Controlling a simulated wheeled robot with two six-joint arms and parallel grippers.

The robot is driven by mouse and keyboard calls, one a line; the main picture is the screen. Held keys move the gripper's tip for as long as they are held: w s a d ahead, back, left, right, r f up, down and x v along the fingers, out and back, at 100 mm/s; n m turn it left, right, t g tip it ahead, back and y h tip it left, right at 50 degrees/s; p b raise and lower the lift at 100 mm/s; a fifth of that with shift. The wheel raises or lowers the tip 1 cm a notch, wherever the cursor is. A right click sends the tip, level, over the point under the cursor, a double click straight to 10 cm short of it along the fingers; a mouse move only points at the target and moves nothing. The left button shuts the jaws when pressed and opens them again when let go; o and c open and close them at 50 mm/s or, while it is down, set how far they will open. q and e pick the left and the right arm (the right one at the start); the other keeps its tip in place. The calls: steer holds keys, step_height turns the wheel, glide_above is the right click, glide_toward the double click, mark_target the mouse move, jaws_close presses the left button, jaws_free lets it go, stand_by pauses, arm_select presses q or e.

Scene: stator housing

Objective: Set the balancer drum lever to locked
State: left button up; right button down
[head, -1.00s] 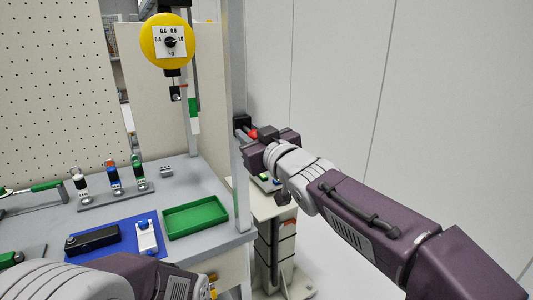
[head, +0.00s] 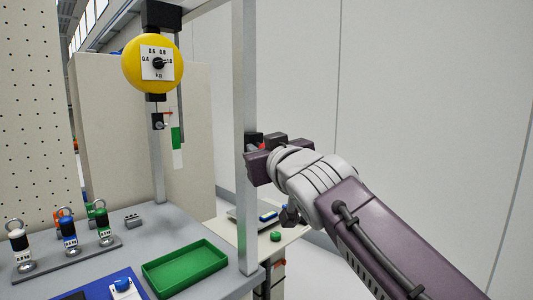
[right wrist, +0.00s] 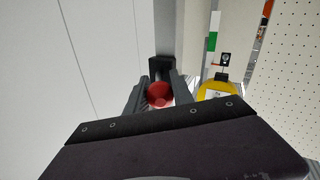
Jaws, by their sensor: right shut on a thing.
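The balancer drum (head: 153,63) is a yellow disc with a white kg dial, hanging at the upper left of the head view. Its edge also shows in the right wrist view (right wrist: 228,90), where the picture is upside down. The lever has a red ball knob (right wrist: 160,95) and stands at a dark block (head: 254,138) on the grey upright post. My right gripper (head: 259,147) is at that block, shut on the red knob, with one finger on each side in the right wrist view. In the head view the gripper hides most of the knob. My left gripper is not in view.
The grey post (head: 247,200) rises beside the right gripper. Below are a green tray (head: 185,268) and a rack of several ring-topped weights (head: 68,235) on the grey bench. A side table (head: 285,235) stands behind the post. The wall side at right is clear.

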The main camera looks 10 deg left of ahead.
steer(key=shift+r, duration=0.2)
steer(key=c, duration=1.3)
jaws_free()
steer(key=shift+o, duration=0.8)
steer(key=shift+w+f, duration=0.15)
steer(key=shift+w, duration=0.05)
steer(key=b+v, duration=0.2)
steer(key=v, duration=0.7)
steer(key=shift+b, duration=0.3)
